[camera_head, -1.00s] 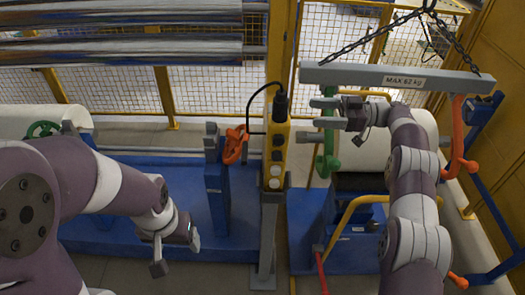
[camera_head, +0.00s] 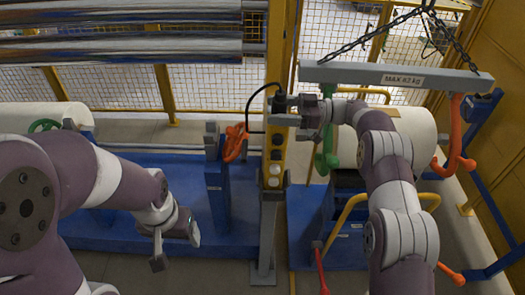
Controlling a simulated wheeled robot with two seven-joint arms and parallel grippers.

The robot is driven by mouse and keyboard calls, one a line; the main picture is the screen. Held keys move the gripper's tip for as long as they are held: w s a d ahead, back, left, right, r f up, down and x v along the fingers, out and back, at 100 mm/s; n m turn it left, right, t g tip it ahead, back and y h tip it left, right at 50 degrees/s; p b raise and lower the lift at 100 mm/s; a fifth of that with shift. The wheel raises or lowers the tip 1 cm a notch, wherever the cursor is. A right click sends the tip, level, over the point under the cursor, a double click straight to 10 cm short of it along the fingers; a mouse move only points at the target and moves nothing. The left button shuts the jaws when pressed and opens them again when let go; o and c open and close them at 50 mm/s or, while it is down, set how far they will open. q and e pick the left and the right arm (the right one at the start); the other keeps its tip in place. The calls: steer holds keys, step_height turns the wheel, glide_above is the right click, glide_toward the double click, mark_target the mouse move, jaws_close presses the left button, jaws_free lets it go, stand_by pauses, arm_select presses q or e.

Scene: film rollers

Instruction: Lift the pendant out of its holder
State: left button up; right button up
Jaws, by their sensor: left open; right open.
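The pendant (camera_head: 274,163) is a slim yellow control box with a column of round buttons. It is upright against the yellow post, with a black cable looping from its top. Its holder cannot be told apart from the post. My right gripper (camera_head: 283,111) is open at the pendant's upper end, with its fingers pointing left. The fingers overlap the pendant's top in this view, and I cannot tell whether they touch it. My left gripper (camera_head: 177,248) is open and empty, low at the left, well away from the pendant.
A grey lifting beam (camera_head: 395,75) hangs on chains just above my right wrist, with green and orange hooks. A white roll (camera_head: 415,135) lies behind my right arm. A blue stand (camera_head: 217,190) with an orange handwheel (camera_head: 235,142) is left of the post.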

jaws_close()
steer(key=shift+w+r+p, duration=0.1)
steer(key=shift+r+p, duration=0.25)
steer(key=shift+r, duration=0.2)
step_height(320, 180, up, 10)
steer(key=p, duration=0.5)
steer(key=shift+s+a, duration=0.2)
steer(key=shift+s, duration=0.1)
steer(key=s+a+b, duration=0.2)
steer(key=s+a, duration=0.3)
steer(key=s, duration=0.4)
steer(key=shift+s+a+b, duration=0.3)
steer(key=shift+a+b, duration=0.05)
